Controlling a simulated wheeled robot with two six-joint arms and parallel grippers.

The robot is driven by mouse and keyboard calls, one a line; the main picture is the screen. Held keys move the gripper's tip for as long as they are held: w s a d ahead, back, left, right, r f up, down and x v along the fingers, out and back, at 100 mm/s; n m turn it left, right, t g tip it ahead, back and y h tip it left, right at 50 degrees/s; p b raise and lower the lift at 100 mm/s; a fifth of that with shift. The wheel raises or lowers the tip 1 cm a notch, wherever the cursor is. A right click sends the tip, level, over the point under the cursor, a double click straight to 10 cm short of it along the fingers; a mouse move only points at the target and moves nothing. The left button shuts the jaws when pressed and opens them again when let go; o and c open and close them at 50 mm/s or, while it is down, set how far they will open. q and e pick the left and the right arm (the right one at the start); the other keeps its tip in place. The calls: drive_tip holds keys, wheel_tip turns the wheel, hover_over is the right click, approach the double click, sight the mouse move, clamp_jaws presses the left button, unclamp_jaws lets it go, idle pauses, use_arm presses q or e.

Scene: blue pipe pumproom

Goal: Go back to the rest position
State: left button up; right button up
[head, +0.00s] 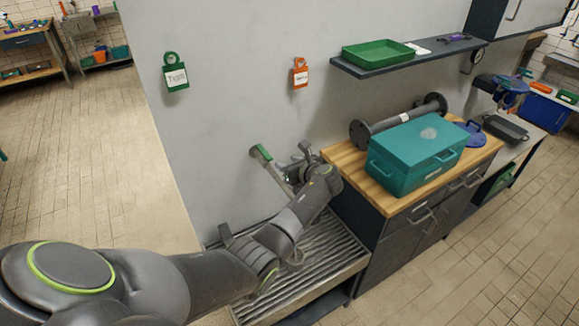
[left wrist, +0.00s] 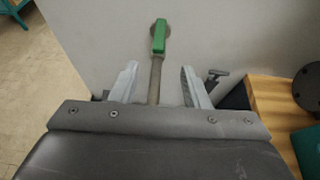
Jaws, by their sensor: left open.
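My left arm reaches in from the left in the head view. My left gripper (head: 293,168) is open in front of the wall, beside the wooden worktop. In the left wrist view its two fingers (left wrist: 158,84) stand apart with nothing clamped between them. A lever with a green grip (head: 261,153) projects near the gripper. The wrist view shows the green grip (left wrist: 158,38) beyond the fingertips, with its grey shaft lined up in the gap. I cannot tell how deep the shaft lies between the fingers. My right gripper is in neither view.
A teal toolbox (head: 417,153) and a dark flanged pipe (head: 386,122) sit on the wooden worktop (head: 362,180). A ribbed metal grate (head: 325,258) lies under my arm. A shelf (head: 405,60) holds a green tray (head: 378,54). Open floor (head: 90,170) lies left.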

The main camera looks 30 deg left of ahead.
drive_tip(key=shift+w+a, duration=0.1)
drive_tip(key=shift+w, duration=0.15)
